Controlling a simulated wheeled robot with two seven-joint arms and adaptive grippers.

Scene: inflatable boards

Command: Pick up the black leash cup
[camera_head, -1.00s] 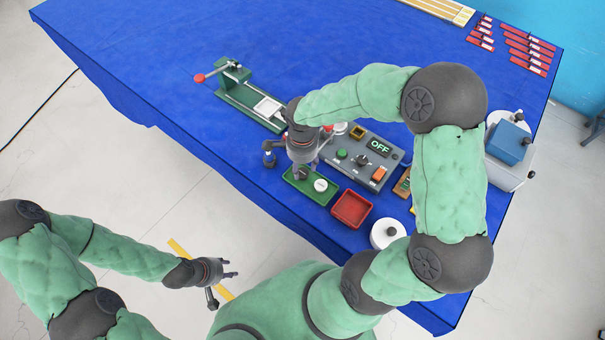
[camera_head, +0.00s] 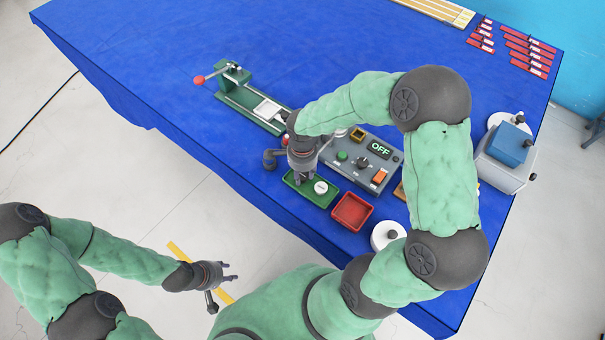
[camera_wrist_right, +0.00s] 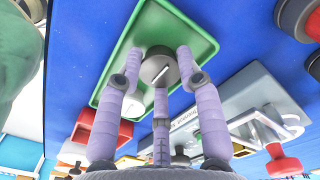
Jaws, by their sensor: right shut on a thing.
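The black leash cup (camera_wrist_right: 159,70) is a short dark round piece with a pale slot across its top. In the right wrist view it sits between the fingers of my right gripper (camera_wrist_right: 160,77), which is shut on it, over the green tray (camera_wrist_right: 122,55). In the head view my right gripper (camera_head: 302,180) reaches down into the left part of the green tray (camera_head: 294,188) and hides the black cup. A white round cup (camera_head: 320,187) stands in the tray just right of the fingers. My left gripper (camera_head: 232,271) is open and empty, in front of the table, away from the tray.
A red tray (camera_head: 352,211) lies right of the green one. Behind stand a grey control box (camera_head: 360,160) reading OFF and a green lever fixture (camera_head: 245,98). A white round container (camera_head: 385,235) is at the front. The blue table's left side is clear.

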